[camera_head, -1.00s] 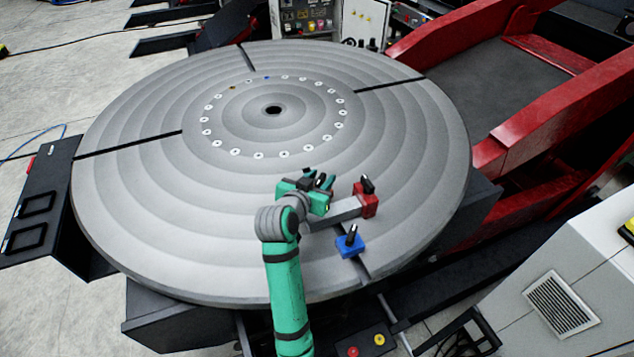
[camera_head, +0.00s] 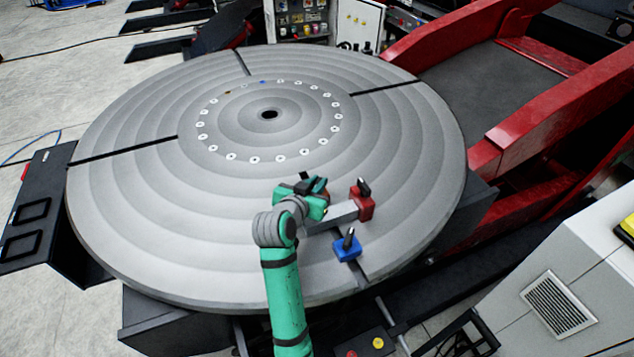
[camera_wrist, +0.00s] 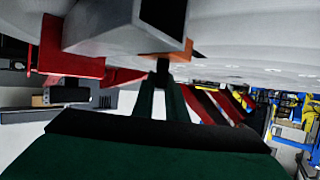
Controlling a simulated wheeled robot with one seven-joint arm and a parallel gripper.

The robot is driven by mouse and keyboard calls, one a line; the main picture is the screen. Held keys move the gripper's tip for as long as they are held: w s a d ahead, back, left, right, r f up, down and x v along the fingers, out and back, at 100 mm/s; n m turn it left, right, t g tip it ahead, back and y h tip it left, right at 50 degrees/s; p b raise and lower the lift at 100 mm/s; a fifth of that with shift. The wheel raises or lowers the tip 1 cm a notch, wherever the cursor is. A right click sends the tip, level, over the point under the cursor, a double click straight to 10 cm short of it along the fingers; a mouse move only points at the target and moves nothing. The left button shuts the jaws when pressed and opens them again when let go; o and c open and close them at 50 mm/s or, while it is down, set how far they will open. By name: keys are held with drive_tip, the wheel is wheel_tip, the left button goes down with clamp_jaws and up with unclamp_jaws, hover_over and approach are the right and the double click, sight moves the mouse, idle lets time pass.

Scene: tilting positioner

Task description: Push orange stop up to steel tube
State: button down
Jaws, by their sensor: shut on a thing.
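My gripper (camera_head: 316,184) is low over the table, just left of the tube. It is shut on the orange stop (camera_head: 325,192), which is mostly hidden by the jaws. In the wrist view the tube (camera_wrist: 115,25) shows its hollow end, with an orange edge (camera_wrist: 196,52) behind it. I cannot tell whether orange stop and tube touch. The red stop (camera_wrist: 65,55) is at left.
The grooved round table (camera_head: 150,210) is otherwise clear around a ring of small white discs (camera_head: 231,156). Black slots cross it. A red frame (camera_head: 550,140) and a light cabinet (camera_head: 570,290) stand to the right, off the table.

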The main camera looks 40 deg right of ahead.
drive_tip(key=shift+s+a+f, duration=0.1)
drive_tip(key=shift+s+a, duration=0.1)
drive_tip(key=shift+s, duration=0.75)
drive_tip(key=shift+s+a, duration=0.2)
drive_tip(key=shift+s, duration=0.7)
drive_tip(key=shift+n+t+y, duration=0.6)
drive_tip(key=shift+n, duration=0.1)
idle(0.6)
drive_tip(key=shift+s, duration=0.3)
drive_tip(key=c, duration=1.7)
unclamp_jaws()
drive_tip(key=shift+o, duration=0.7)
drive_tip(key=o, duration=0.4)
drive_tip(key=shift+c, duration=0.2)
wheel_tip(320, 180, up, 7)
drive_tip(key=s+a, duration=0.1)
drive_tip(key=a, duration=0.1)
drive_tip(key=shift+s+a, duration=0.15)
drive_tip(key=shift+s, duration=0.15)
